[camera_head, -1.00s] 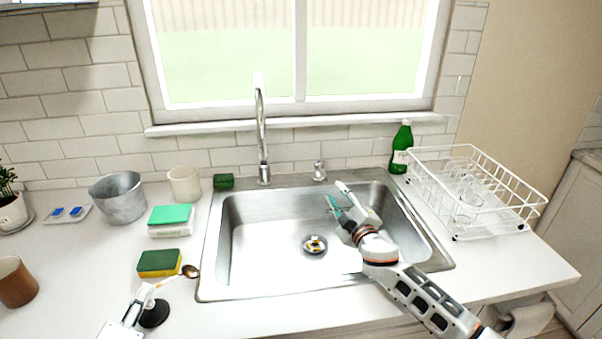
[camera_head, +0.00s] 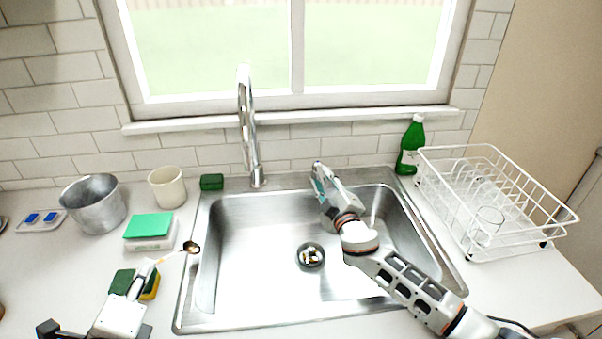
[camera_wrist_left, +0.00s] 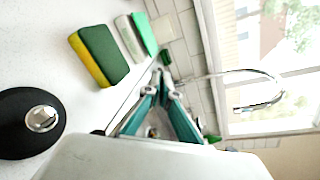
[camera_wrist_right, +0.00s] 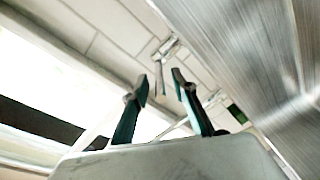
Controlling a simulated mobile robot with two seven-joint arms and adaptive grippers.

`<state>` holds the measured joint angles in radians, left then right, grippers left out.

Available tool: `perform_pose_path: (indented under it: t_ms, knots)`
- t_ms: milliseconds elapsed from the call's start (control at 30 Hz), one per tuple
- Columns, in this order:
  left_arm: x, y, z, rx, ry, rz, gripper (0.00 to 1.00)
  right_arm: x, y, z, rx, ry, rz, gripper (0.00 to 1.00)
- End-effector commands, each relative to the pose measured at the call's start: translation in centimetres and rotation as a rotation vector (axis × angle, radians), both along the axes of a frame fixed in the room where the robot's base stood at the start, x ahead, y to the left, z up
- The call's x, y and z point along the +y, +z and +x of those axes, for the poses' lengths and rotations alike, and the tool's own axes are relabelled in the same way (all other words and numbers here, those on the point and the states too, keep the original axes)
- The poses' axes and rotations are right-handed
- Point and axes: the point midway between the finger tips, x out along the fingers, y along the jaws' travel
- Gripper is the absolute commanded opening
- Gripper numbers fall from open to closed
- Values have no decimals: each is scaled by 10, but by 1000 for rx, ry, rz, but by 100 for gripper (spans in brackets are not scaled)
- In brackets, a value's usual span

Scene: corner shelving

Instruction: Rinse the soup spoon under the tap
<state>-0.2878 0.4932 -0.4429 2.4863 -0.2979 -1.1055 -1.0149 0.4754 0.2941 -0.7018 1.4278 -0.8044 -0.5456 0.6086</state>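The soup spoon (camera_head: 191,247) has a dark, shiny bowl and sticks out rightward from my left gripper (camera_head: 152,265), over the counter by the sink's left rim. The left fingers are closed around its handle; in the left wrist view the fingertips (camera_wrist_left: 160,78) meet. The tall chrome tap (camera_head: 246,125) stands behind the sink (camera_head: 255,240); its spout also shows in the left wrist view (camera_wrist_left: 262,88). My right gripper (camera_head: 318,172) is at the sink's back edge, hiding the tap's lever. In the right wrist view its fingers (camera_wrist_right: 161,86) are apart, with the lever (camera_wrist_right: 165,47) beyond them. No water shows.
A green-topped box (camera_head: 149,226), a yellow-green sponge (camera_head: 151,287), a metal bucket (camera_head: 94,204) and a cream cup (camera_head: 167,187) stand left of the sink. A green bottle (camera_head: 410,146) and a white dish rack (camera_head: 490,205) stand to its right. The basin is empty around its drain.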

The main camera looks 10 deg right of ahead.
Motion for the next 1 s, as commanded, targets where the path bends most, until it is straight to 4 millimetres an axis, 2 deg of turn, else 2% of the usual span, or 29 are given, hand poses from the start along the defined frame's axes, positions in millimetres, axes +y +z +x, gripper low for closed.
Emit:
perform_pose_path:
  t_ms: [367, 500, 767, 1000]
  knots:
    - [0, 1, 0, 0, 0, 0, 0, 2, 0, -1, 0, 0, -1, 27]
    - [0, 1, 0, 0, 0, 0, 0, 2, 0, -1, 0, 0, 0, 0]
    - [0, -1, 0, 0, 0, 0, 0, -1, -1, 0, 2, 12, 0, 0]
    - [0, -8, 0, -2, 0, 0, 0, -12, -2, 1, 1, 126, -2, 0]
